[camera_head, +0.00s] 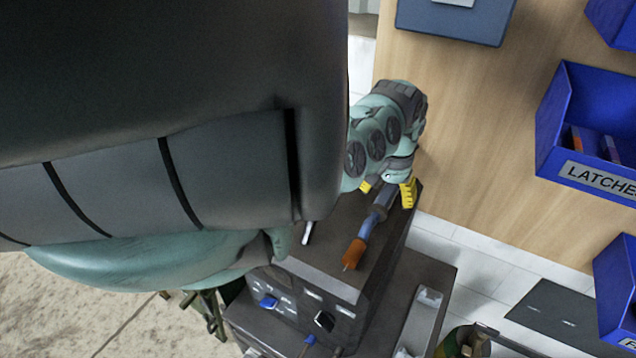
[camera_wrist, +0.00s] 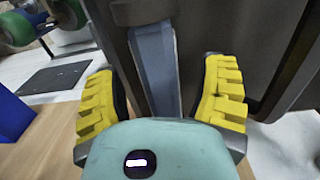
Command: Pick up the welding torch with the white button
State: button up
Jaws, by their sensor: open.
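A welding torch (camera_head: 361,238) with a grey-blue handle and an orange nozzle end lies on top of a dark welding machine (camera_head: 335,250). No white button can be made out on it. My gripper (camera_head: 388,190) is open at the torch's rear end, its yellow fingers on either side. In the wrist view, a grey-blue handle (camera_wrist: 157,65) lies between the open fingers of my gripper (camera_wrist: 163,78), with gaps on both sides. The handle's near end is hidden by my teal gripper body. My arm hides much of the machine's left side.
A thin white piece (camera_head: 307,232) lies left of the torch, partly hidden. The machine's front has blue and dark knobs (camera_head: 324,320). A wooden panel (camera_head: 470,120) with blue bins (camera_head: 590,130) stands close behind and right of my gripper.

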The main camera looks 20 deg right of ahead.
jog(key=shift+f, duration=0.3)
grip_shut()
dwell(0.6)
